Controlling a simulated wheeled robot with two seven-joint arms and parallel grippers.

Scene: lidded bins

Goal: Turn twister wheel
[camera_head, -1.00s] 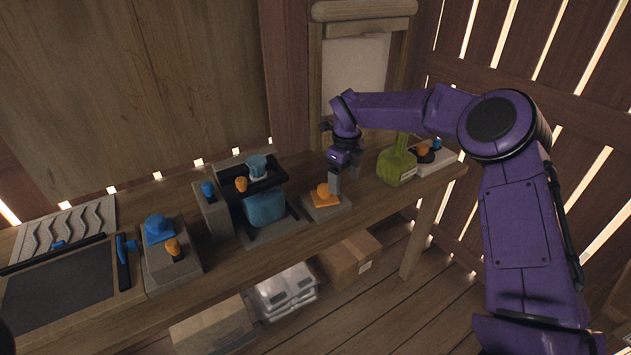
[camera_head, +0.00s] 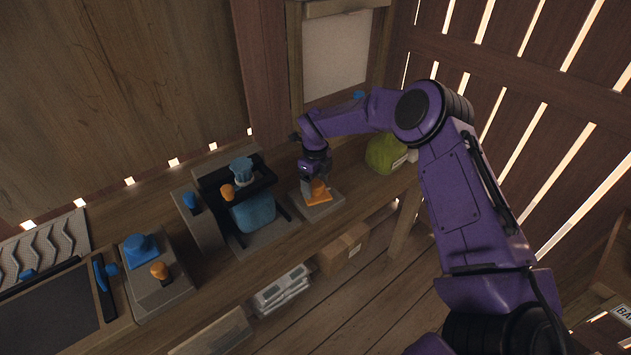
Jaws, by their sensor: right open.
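An orange knob on a flat orange plate (camera_head: 320,197) sits on a small grey block (camera_head: 330,208) near the front edge of the workbench; it looks like the twister wheel, though nothing labels it. My right gripper (camera_head: 316,180) points down at the knob, its fingers open right behind and around the knob's top. I cannot tell whether the fingers touch it. The gripper partly hides the knob and the back of the block. My left gripper is out of view.
A black-framed device with a blue body (camera_head: 255,212) stands left of the block. A green container (camera_head: 383,153) stands to the right, partly behind my right arm. Blue (camera_head: 140,246) and orange knobs (camera_head: 159,270) are on a box at left. Boxes lie below the bench.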

